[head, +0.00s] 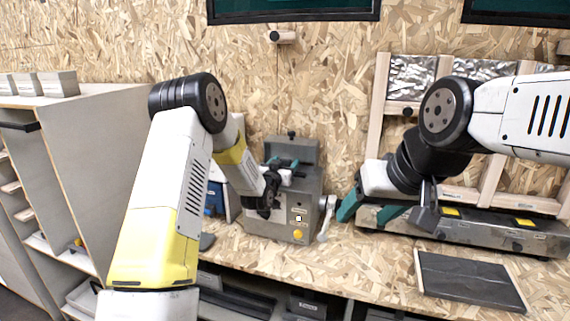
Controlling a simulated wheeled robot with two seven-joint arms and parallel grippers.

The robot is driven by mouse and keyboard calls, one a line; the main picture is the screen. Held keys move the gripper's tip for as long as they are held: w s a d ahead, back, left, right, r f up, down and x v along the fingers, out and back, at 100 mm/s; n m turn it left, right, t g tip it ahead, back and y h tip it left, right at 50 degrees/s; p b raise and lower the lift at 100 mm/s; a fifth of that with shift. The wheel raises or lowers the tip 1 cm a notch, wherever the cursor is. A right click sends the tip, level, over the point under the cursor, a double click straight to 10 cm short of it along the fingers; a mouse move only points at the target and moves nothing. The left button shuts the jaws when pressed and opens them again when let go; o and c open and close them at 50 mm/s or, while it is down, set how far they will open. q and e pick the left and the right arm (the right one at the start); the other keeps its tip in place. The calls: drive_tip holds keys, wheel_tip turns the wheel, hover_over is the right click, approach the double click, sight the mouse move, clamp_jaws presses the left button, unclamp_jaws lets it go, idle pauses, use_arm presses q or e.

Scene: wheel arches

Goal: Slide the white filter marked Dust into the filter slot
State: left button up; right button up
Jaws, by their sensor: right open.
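A grey machine (310,215) with a yellow button stands on the bench against the wall. I cannot make out a filter slot on it. My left gripper (268,200) is at the machine's front left and covers part of it. Whether its jaws are open or shut is too small and dark to tell. A small white piece (287,175) with teal parts beside it shows just behind this gripper. I cannot read any Dust mark, so I cannot say that it is the filter. My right gripper (425,212) is open and points down in front of a long grey unit.
The long grey unit (480,232) with yellow labels and teal ends lies on the right of the bench (365,262). A dark flat panel (466,281) lies in front of it. A blue item (214,198) stands left of the machine. The bench middle is clear.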

use_arm(q)
drive_tip(key=v, duration=1.6)
drive_tip(key=shift+s, duration=0.4)
drive_tip(key=shift+a+r, duration=0.1)
drive_tip(key=shift+a, duration=0.05)
drive_tip(key=s+a+r+n+g+y, duration=0.1)
drive_tip(key=s+a+r+g+y, duration=0.2)
drive_tip(key=s+a+r+g, duration=0.4)
drive_tip(key=s+a+r+n+g, duration=0.1)
drive_tip(key=s+r+g, duration=0.1)
drive_tip(key=s, duration=1)
drive_tip(key=s+r+n+g, duration=0.1)
drive_tip(key=s+r+g, duration=0.1)
drive_tip(key=s, duration=1)
drive_tip(key=shift+a+r, duration=0.15)
drive_tip(key=shift+a, duration=0.25)
